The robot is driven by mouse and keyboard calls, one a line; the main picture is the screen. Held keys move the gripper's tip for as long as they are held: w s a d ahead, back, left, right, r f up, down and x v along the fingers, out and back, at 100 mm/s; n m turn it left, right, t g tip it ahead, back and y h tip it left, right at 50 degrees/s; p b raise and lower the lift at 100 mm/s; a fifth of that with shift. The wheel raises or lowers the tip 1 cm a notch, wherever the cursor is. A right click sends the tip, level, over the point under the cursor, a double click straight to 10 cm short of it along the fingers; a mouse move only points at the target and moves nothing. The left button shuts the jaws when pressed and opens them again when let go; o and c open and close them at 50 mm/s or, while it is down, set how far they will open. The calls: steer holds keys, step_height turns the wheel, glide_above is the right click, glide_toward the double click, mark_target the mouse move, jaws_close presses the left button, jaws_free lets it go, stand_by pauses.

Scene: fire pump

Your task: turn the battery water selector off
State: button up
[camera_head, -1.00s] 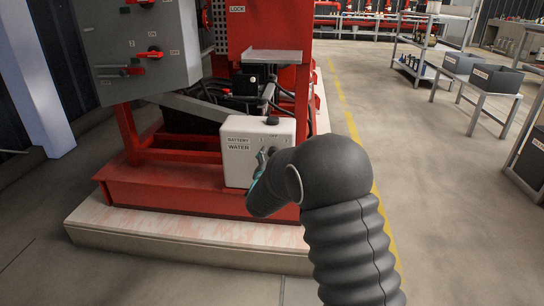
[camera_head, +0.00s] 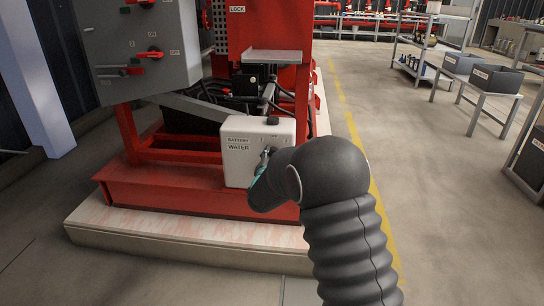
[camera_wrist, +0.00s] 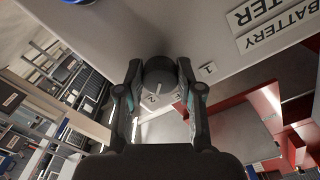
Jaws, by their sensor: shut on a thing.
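The battery water box (camera_head: 237,152) is a white box with "BATTERY WATER" labels, low on the red pump frame in the head view. Its selector is a dark round knob (camera_wrist: 158,73) with a pale pointer line, seen in the wrist view. My gripper (camera_wrist: 157,82) has one finger on each side of the knob and is shut on it. In the head view my gripper (camera_head: 264,162) is at the box's right front, and my wrist hides the knob. Small numbered labels, including a "1" (camera_wrist: 208,68) and a "2" (camera_wrist: 150,98), sit around the knob.
A black cap (camera_head: 272,120) is on top of the box. The grey control cabinet (camera_head: 142,50) with red handles is at upper left. The pale plinth (camera_head: 180,235) edges the pump frame. Open floor lies to the right, with shelves (camera_head: 420,65) beyond.

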steer(key=shift+n, duration=0.3)
steer(key=n, duration=0.8)
steer(key=shift+n, duration=0.4)
stand_by(0.3)
steer(key=o, duration=1.2)
steer(key=shift+c, duration=0.2)
steer(key=shift+s, duration=0.1)
